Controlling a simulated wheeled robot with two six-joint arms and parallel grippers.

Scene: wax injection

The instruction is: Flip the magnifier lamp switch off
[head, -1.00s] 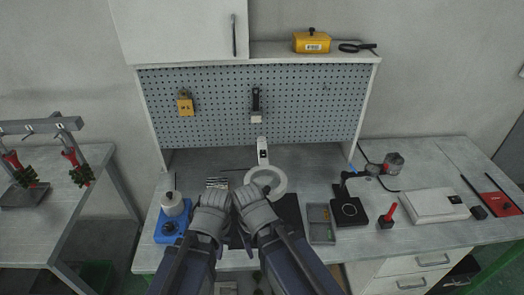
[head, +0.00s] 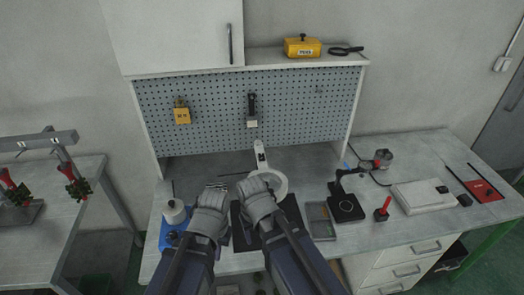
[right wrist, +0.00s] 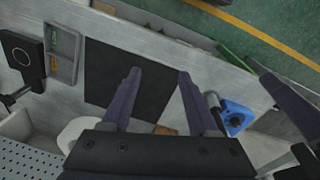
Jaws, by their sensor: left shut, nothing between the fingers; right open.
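The magnifier lamp (head: 260,155) stands at the back middle of the bench, its white ring (head: 281,183) reaching toward me. My right gripper (head: 259,187) is over the ring's near left part and hides some of it. In the right wrist view my right gripper (right wrist: 158,75) is open and empty above the bench, with a white rounded part, probably the lamp ring (right wrist: 75,128), low behind its left finger. My left gripper (head: 211,192) is shut and empty, left of the lamp; its fingertips are hard to make out. I cannot make out the lamp switch.
A dark mat (head: 291,208) lies under my right arm. A blue device with a white pot (head: 174,212) stands left of my left gripper. A grey tray (head: 320,221) and a black scale-like device (head: 345,208) stand to the right. The pegboard (head: 300,110) rises behind.

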